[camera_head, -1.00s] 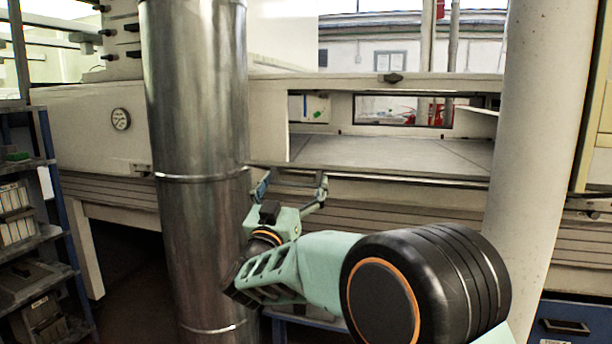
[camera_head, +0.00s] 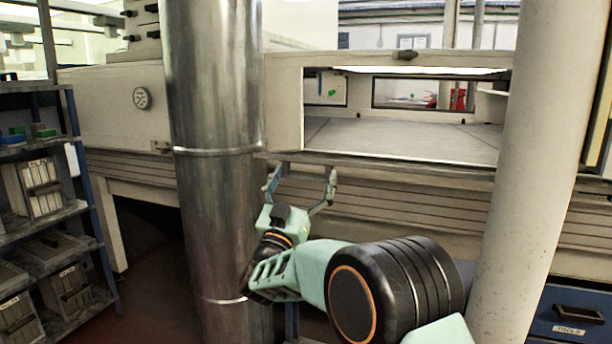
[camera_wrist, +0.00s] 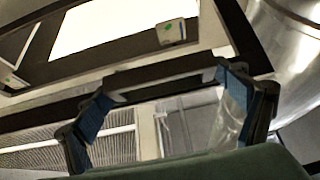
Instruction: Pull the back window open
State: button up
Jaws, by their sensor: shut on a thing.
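My gripper (camera_head: 301,172) is at the lower front edge of the long cream tunnel housing, just right of the shiny metal pipe. Its two fingers are spread apart. The wrist view shows a dark bar (camera_wrist: 165,80) spanning between the blue-padded fingers, and my gripper is shut on it. In the head view this bar is too small to make out well. A dark-framed window (camera_head: 420,93) shows at the back of the tunnel's open bay, with a smaller pane (camera_head: 333,90) left of it. I cannot tell which part the held bar belongs to.
The metal pipe (camera_head: 215,120) stands close left of my gripper. A pale column (camera_head: 525,180) stands at the right. A shelf rack (camera_head: 45,190) is at the far left and a blue tool drawer (camera_head: 575,315) at the lower right. The bay's grey floor (camera_head: 400,138) is clear.

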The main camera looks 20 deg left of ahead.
jog(key=shift+f, duration=0.1)
jog(key=o, duration=1.5)
jog(key=v, duration=1.2)
